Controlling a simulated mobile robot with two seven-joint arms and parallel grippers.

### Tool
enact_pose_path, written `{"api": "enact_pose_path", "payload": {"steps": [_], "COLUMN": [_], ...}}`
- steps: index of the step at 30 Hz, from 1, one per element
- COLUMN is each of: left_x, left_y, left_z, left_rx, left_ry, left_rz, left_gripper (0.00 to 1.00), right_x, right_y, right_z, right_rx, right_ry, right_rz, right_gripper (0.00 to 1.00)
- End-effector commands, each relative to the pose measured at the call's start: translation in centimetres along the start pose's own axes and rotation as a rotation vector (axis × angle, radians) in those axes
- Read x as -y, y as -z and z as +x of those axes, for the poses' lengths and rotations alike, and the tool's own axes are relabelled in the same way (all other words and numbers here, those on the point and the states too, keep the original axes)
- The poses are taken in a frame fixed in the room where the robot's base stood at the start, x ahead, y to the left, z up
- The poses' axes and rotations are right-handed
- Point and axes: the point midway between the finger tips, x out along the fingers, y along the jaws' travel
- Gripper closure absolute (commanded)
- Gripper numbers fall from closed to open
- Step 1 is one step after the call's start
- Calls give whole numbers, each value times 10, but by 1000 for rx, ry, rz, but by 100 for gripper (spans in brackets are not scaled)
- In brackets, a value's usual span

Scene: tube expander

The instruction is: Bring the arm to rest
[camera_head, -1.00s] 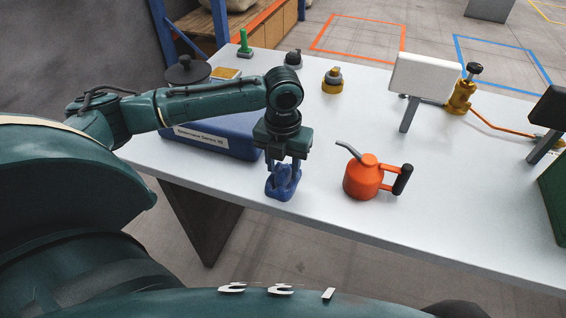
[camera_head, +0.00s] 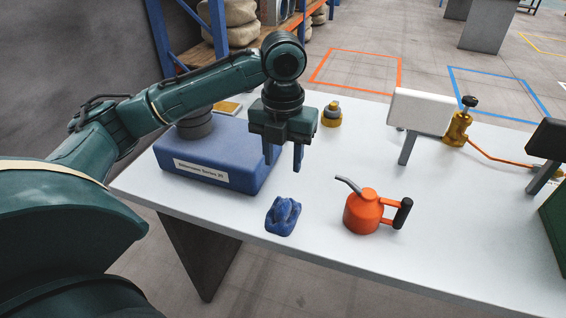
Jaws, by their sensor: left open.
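My left gripper (camera_head: 284,163) hangs above the table, fingers pointing down and apart, with nothing between them. It is in front of the right end of the blue case and above and behind a small blue part (camera_head: 283,215). The blue part lies on the white table (camera_head: 330,225) near its front edge, clear of the fingers. My left arm (camera_head: 200,95) reaches in from the left over the blue case.
A blue labelled case (camera_head: 215,155) stands at the table's left. An orange oil can (camera_head: 368,212) stands right of the blue part. A white panel on a stand (camera_head: 421,110), a brass device (camera_head: 457,128) and a yellow-based piece (camera_head: 331,116) stand farther back. The table's middle is clear.

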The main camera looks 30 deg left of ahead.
Motion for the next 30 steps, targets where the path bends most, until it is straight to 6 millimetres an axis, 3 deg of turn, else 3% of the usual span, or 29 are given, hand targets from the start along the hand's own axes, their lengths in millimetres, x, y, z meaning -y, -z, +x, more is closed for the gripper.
{"api": "enact_pose_path", "payload": {"steps": [15,17,23,30], "left_x": [3,10,57,104], "left_y": [2,5,34,84], "left_z": [5,14,71,126], "left_rx": [0,3,24,-17], "left_ry": [2,8,98,292], "left_rz": [-13,-41,-302,-862], "left_gripper": [59,59,59,59], "right_x": [0,0,-1,-1], "right_y": [-1,0,0,1], "right_z": [1,1,1,2], "right_rx": [1,0,-1,-3], "right_ry": [-2,-2,-2,-2], "right_rz": [2,2,2,1], "right_gripper": [100,100,100,100]}}
